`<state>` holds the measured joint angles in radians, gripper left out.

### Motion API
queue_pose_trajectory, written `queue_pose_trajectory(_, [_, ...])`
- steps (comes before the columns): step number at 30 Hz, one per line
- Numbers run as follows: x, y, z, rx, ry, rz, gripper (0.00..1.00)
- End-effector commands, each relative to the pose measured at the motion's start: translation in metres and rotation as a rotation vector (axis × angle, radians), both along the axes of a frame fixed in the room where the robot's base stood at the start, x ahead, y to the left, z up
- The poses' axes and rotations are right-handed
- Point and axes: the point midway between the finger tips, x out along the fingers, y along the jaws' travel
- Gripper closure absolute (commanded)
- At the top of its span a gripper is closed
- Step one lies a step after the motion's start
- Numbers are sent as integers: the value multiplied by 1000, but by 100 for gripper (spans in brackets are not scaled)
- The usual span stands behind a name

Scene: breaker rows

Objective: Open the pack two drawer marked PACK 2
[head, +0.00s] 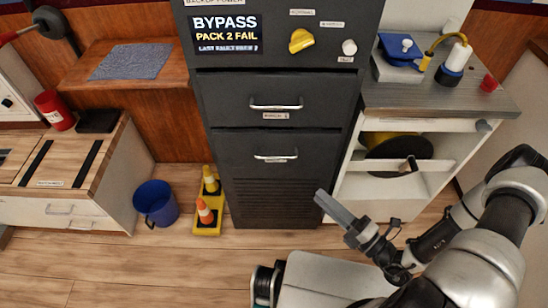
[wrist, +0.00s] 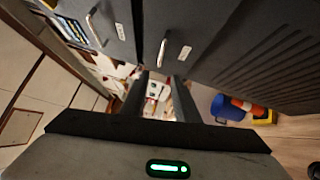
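A dark grey cabinet stands in the middle of the head view with two shut drawers. The upper drawer (head: 240,98) and the lower drawer (head: 240,150) each have a silver bar handle and a small label beneath it, too small to read. The lower handle (head: 276,156) also shows in the wrist view (wrist: 163,50), just beyond my fingers. The upper handle (head: 276,107) shows further left there (wrist: 93,22). My gripper (head: 328,203) is in front of the cabinet's lower right side, apart from both handles. In the wrist view its fingers (wrist: 165,85) are spread with nothing between them.
A sign (head: 227,34) reads BYPASS PACK 2 FAIL above the drawers, beside a yellow knob (head: 301,40). A white shelf unit (head: 352,190) stands right of the cabinet. A blue bucket (head: 156,203) and small cones (head: 206,212) stand on the floor at left.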

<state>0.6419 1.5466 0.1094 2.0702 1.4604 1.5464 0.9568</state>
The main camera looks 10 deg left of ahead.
Motion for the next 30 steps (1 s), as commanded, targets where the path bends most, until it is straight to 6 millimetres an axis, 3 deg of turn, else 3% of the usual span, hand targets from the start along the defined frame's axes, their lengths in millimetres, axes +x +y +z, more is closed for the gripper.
queue_pose_trajectory(5, [6,10,-2,11,13,-12,72])
queue_pose_trajectory(21, [62,106,13,9,10,-5,72])
queue_pose_trajectory(30, [84,142,19,8,11,-7,72])
